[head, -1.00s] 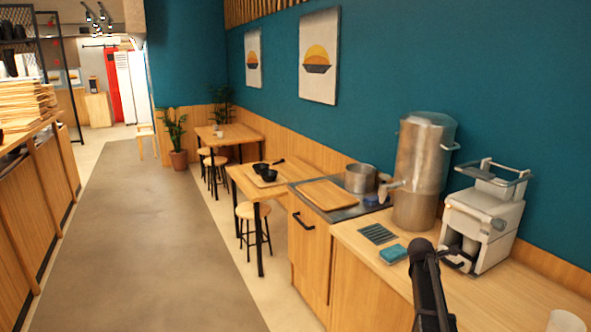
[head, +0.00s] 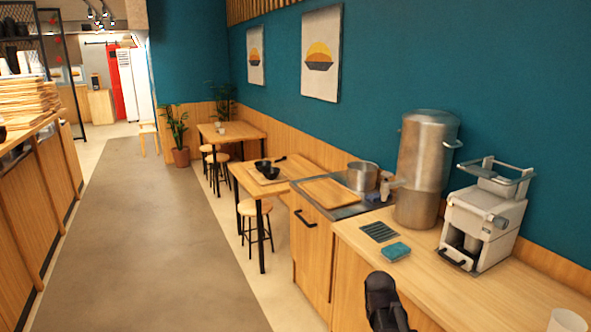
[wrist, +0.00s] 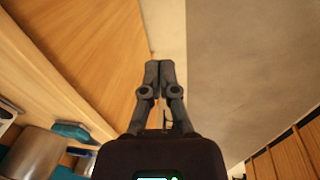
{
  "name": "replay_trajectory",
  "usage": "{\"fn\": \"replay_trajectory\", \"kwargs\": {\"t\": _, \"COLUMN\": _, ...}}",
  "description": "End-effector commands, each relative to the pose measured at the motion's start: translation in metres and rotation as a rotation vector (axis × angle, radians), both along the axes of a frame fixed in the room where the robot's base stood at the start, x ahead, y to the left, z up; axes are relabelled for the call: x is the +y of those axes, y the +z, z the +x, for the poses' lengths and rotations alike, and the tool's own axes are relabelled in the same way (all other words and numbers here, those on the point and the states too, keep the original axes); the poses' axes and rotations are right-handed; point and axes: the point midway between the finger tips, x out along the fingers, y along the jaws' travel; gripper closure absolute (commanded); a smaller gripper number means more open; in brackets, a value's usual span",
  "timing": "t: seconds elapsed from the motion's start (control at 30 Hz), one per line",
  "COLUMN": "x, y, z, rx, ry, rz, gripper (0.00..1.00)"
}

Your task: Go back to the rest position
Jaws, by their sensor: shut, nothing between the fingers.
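My gripper (wrist: 159,72) is shut and empty in the wrist view, its two fingers together. It hangs in front of the wooden cabinet (wrist: 95,50), over the edge between the cabinet and the floor (wrist: 225,80). In the head view my arm shows as a dark shape at the bottom, in front of the counter's front edge. The fingertips cannot be made out there.
The counter (head: 480,290) carries a blue sponge (head: 395,251), a steel dispenser (head: 425,165), a white machine (head: 482,215) and a cup (head: 566,321). A wooden board (head: 330,192) and pot (head: 362,176) stand behind. The grey aisle (head: 165,230) is clear.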

Motion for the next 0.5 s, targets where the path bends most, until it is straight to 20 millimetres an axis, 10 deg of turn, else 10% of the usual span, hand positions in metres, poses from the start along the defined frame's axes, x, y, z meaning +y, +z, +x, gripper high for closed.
{"fn": "replay_trajectory", "kwargs": {"t": 0.2, "x": 0.039, "y": -0.001, "z": -0.048, "rx": 0.04, "ry": -0.23, "rz": 0.094, "gripper": 1.0}}
{"fn": "replay_trajectory", "kwargs": {"t": 0.5, "x": 0.058, "y": -0.002, "z": -0.071, "rx": 0.073, "ry": -0.367, "rz": 0.136, "gripper": 1.0}}
